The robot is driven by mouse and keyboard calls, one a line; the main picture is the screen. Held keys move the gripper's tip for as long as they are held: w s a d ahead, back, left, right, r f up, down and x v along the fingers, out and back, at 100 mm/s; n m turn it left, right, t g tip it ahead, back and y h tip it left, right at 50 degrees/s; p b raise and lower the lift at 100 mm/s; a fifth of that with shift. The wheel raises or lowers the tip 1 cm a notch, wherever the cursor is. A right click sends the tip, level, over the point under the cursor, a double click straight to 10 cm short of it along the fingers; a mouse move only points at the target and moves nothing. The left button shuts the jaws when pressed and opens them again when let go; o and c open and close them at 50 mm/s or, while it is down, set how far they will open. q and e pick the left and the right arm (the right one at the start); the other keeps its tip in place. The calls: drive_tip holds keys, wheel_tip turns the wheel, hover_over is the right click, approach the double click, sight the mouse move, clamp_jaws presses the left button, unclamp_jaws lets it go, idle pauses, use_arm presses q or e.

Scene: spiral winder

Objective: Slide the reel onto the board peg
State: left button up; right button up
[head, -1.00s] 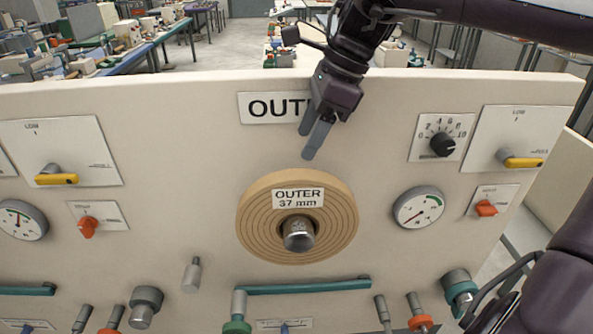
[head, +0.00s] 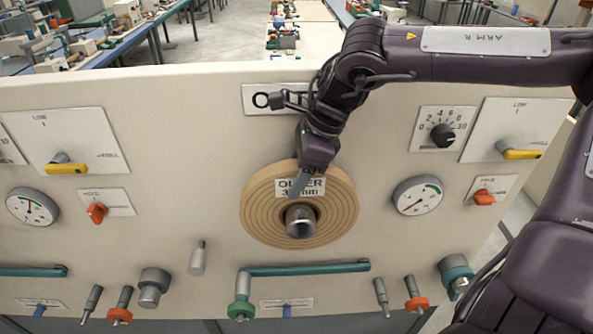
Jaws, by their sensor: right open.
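The reel (head: 257,215) is a tan, ringed disc with a white "OUTER 37 mm" label. It sits around the metal board peg (head: 300,221), whose end sticks out through the reel's middle. My right gripper (head: 299,186) is open and points down in front of the reel's upper part, over its label. Its fingers end just above the peg; I cannot tell whether they touch the reel. My left gripper is not in view.
The pale board (head: 200,130) carries a gauge (head: 417,195), a black dial (head: 442,135), yellow handles and orange knobs. A teal lever (head: 305,269) and several short pegs stick out below the reel. Workbenches stand behind.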

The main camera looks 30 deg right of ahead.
clamp_jaws()
idle(0.7)
